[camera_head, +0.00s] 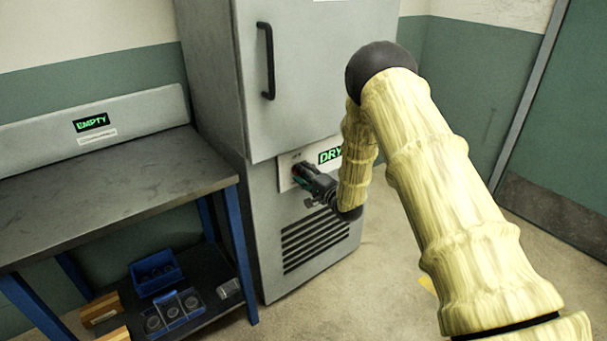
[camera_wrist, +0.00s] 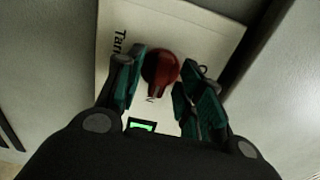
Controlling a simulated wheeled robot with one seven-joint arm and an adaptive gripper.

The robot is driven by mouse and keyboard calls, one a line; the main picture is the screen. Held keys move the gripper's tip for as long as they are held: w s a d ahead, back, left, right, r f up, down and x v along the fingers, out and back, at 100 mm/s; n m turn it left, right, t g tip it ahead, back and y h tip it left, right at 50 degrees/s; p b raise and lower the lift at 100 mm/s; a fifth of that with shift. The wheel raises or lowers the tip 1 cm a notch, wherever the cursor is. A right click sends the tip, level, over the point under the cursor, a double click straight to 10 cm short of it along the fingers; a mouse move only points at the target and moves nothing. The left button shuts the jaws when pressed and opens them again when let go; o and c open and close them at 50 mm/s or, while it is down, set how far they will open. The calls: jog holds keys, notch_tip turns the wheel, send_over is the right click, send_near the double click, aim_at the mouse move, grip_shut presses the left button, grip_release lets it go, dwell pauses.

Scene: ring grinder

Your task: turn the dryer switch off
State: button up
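The dryer (camera_head: 205,75) is a tall grey cabinet, with a light switch panel (camera_head: 285,171) below its door. The dryer switch (camera_wrist: 161,70) is a dark red rounded knob on that panel in the wrist view. My gripper (camera_wrist: 158,85) is at the panel, with its green-padded fingers apart, one on each side of the knob. The left finger is very close to the knob; I cannot tell whether it touches. A small gap shows at the right finger. In the head view my gripper (camera_head: 303,174) hides most of the knob.
A green "DRY" display (camera_head: 329,155) sits right of the switch, partly behind my arm. The door handle (camera_head: 266,60) is above. A grey bench (camera_head: 100,185) with blue legs stands left, with blue bins (camera_head: 157,273) on its lower shelf. Open floor lies at the right.

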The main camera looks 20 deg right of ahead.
jog(key=shift+w, duration=0.1)
jog(key=shift+c, duration=0.3)
grip_shut()
jog(key=shift+n, duration=0.3)
jog(key=shift+a+n+b, duration=0.1)
jog(key=shift+n+b, duration=2)
jog(key=shift+n, duration=6.6)
